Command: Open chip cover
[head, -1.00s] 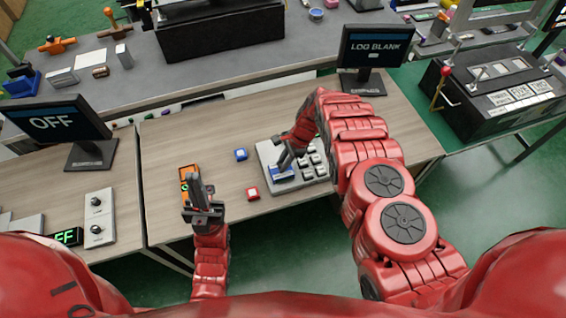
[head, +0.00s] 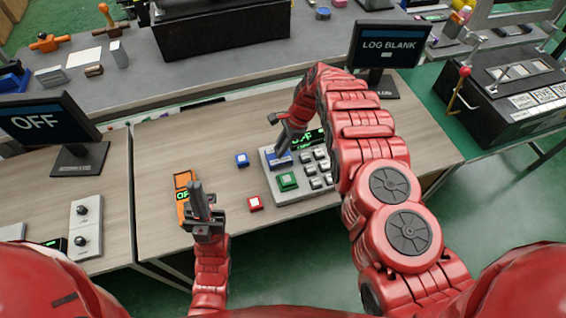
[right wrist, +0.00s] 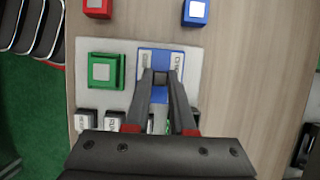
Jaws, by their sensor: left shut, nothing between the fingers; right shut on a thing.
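The chip cover looks to be the blue piece with white labels on the grey panel (head: 272,190). In the right wrist view the blue cover (right wrist: 160,56) lies on the panel beside a green button (right wrist: 104,71), which is exposed; the button also shows in the head view (head: 288,181). My right gripper (right wrist: 160,78) is shut on the cover, its fingers hiding part of it and its lettering. In the head view my right gripper (head: 283,150) is at the panel's far left part. My left gripper (head: 197,192) is shut and empty, over the table near the orange device.
An orange device (head: 183,178) with a green display is beside my left gripper. A blue button box (head: 242,160) and a red one (head: 255,203) sit left of the panel.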

